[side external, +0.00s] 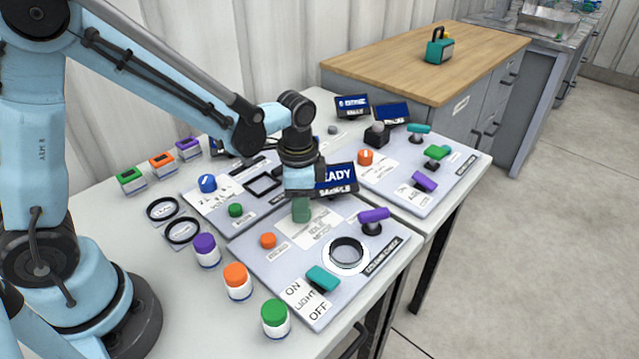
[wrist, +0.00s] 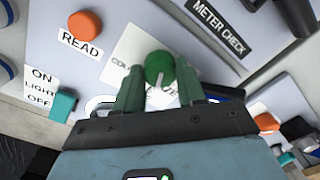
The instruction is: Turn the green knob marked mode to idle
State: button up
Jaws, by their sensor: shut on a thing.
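The round green knob (wrist: 159,66) sits on a white label plate in the wrist view. Its pale pointer line runs toward the lower edge of the picture, toward my gripper's palm. My gripper (wrist: 161,79) has its two dark green fingers on either side of the knob and is shut on it. In the side view my gripper (side external: 302,211) points down onto the front panel (side external: 262,258), and its fingers hide the knob there. The words on the label plate (side external: 322,230) are partly covered and too small to read surely.
On the same panel are an orange button (side external: 268,240) marked READ, a teal light switch (side external: 322,279), a purple-handled lever (side external: 373,215) and a black ring (side external: 347,252). A screen (side external: 338,178) reading READY stands close behind my gripper. Capped jars (side external: 237,281) line the near left.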

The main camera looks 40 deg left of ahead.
jog(key=shift+m, duration=0.8)
jog(key=o, duration=1.1)
jog(key=shift+c, duration=0.2)
jog(key=shift+w, duration=0.1)
